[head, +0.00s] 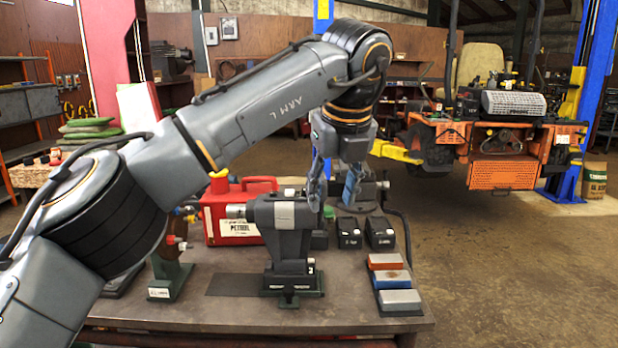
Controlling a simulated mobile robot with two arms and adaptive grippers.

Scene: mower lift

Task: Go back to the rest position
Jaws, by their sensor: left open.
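My left arm crosses the view from the lower left, above the workbench (345,312). My left gripper (335,196) points down at the end of it, just behind and to the right of the top of a grey bench machine (287,235). Its fingers are apart and nothing shows between them. From this view I cannot tell whether it touches the machine. My right gripper is not in view.
On the bench stand a red petrol can (222,222), small black boxes (380,233) and a row of coloured blocks (388,262). Behind, an orange mower (500,172) stands by blue lift posts (592,90). Open floor lies to the right.

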